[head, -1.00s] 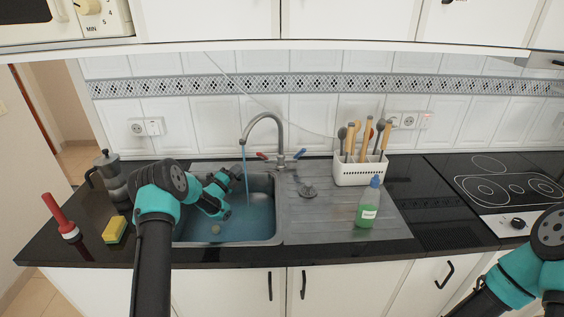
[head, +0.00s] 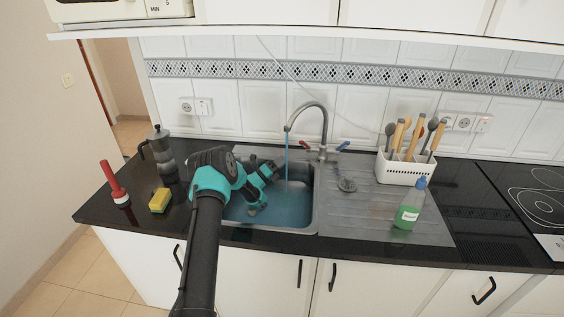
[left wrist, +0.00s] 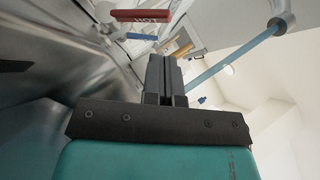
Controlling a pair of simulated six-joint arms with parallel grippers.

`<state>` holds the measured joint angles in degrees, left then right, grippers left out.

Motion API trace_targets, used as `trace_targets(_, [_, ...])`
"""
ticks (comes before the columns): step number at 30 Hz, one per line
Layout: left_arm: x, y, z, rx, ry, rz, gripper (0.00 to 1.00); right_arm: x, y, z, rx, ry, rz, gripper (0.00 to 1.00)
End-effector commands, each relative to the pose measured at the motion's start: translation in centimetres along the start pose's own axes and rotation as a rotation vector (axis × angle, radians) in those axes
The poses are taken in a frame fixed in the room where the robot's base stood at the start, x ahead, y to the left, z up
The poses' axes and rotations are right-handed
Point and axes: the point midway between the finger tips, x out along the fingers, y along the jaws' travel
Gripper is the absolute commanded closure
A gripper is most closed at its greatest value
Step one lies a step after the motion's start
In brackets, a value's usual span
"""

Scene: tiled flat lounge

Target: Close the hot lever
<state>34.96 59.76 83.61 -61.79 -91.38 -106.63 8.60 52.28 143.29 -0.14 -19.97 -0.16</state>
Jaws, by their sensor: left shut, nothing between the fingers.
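The red hot lever (head: 305,146) is on the left side of the grey faucet (head: 322,135) base. It also shows in the left wrist view (left wrist: 140,16), with the word HOT on it. A blue lever (head: 343,145) is on the faucet's right side. A blue stream of water (head: 287,158) falls from the spout into the sink. My left gripper (head: 272,168) is over the sink, left of the stream and below the red lever, apart from it. In the left wrist view its fingers (left wrist: 163,75) are together and empty. My right gripper is out of view.
The sink (head: 316,200) holds bluish water. A moka pot (head: 162,155), a yellow sponge (head: 159,201) and a red-handled plunger (head: 114,182) stand at left. A green soap bottle (head: 408,208) and a white utensil holder (head: 402,172) stand at right. The drainboard (head: 360,210) middle is mostly clear.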

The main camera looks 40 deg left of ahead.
Motion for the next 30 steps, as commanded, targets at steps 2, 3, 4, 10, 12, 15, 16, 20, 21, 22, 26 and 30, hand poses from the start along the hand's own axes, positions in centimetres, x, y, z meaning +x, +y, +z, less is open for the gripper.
trace_targets(2, [1.3, 0.0, -0.1, 0.001, 0.002, -0.002, 1.0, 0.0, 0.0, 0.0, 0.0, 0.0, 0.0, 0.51])
trace_targets(3, [2.0, -0.1, -0.1, 0.0, 0.002, -0.003, 1.0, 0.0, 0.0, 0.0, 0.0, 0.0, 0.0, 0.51])
trace_targets(4, [2.5, -0.1, -0.1, 0.0, 0.002, -0.003, 1.0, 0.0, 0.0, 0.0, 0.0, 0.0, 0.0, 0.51])
trace_targets(10, [5.7, 0.0, 0.0, 0.0, 0.001, -0.001, 1.0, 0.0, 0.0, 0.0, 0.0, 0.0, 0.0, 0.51])
trace_targets(12, [6.6, 0.0, -0.1, 0.0, 0.001, -0.001, 1.0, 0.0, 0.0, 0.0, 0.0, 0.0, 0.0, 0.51])
trace_targets(15, [7.4, 0.0, 0.0, 0.0, 0.001, 0.0, 1.0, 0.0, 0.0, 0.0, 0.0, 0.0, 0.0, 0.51])
trace_targets(16, [7.6, 0.0, 0.0, 0.0, 0.001, 0.0, 1.0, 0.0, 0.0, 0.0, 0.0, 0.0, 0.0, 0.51])
trace_targets(20, [7.9, 0.0, 0.0, -0.001, 0.0, 0.001, 1.0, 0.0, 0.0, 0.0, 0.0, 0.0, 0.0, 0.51])
trace_targets(21, [7.9, 0.0, 0.0, -0.001, 0.0, 0.001, 1.0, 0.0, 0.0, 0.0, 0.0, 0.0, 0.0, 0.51])
trace_targets(22, [7.9, 0.0, 0.0, -0.001, 0.0, 0.001, 1.0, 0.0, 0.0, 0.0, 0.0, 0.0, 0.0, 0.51])
trace_targets(26, [7.9, 0.0, 0.0, -0.001, 0.0, 0.001, 1.0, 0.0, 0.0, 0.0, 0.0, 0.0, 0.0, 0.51])
trace_targets(30, [7.9, 0.0, 0.1, -0.003, 0.0, 0.002, 1.0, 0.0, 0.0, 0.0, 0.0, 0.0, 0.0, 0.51])
